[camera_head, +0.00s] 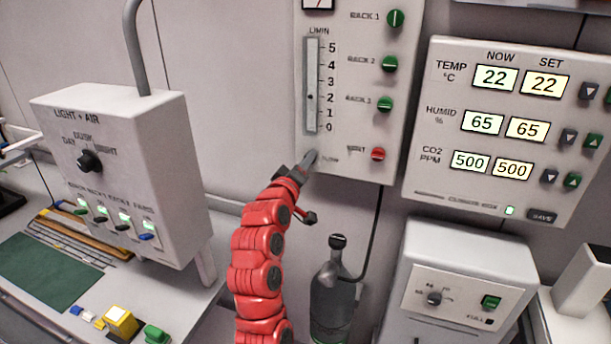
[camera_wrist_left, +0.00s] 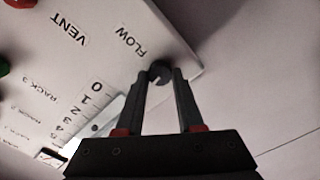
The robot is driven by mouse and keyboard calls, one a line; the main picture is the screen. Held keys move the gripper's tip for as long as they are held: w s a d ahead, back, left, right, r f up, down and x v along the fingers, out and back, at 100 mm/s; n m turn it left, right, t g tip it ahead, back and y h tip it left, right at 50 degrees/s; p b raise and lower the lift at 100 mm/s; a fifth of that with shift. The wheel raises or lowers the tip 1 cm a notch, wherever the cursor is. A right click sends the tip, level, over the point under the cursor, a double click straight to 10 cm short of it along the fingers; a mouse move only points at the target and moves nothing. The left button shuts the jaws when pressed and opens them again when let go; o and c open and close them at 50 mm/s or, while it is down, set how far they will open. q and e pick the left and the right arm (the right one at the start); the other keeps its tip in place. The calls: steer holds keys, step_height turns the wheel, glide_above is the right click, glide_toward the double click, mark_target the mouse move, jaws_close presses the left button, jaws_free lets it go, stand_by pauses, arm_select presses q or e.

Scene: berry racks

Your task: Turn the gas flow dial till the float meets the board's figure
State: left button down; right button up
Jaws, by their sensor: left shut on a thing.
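The gas panel (camera_head: 351,140) is on the back wall, with a vertical flow tube (camera_head: 312,60) beside a 0 to 5 scale. The dark float (camera_head: 310,97) sits at about the 2 mark. The flow dial (camera_wrist_left: 159,70) is a small grey round knob at the panel's edge, beside the FLOW label. My left gripper (camera_head: 308,162) reaches up to it, and in the wrist view its fingers (camera_wrist_left: 164,76) are shut on the dial from both sides. The gripper largely hides the dial in the head view. No board with a flow figure can be made out. My right gripper is out of view.
Green rack knobs (camera_head: 390,64) and a red vent knob (camera_head: 378,154) are on the same panel. A climate box (camera_head: 425,170) is to the right, a light and air box (camera_head: 60,105) to the left. A grey bottle (camera_head: 330,290) stands below, right of my arm.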

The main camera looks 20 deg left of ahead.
arm_select(q)
steer(key=shift+d+m+b, duration=0.1)
steer(key=shift+m+b, duration=6.4)
steer(key=shift+m, duration=2.2)
steer(key=c, duration=0.5)
jaws_free()
steer(key=shift+c, duration=0.2)
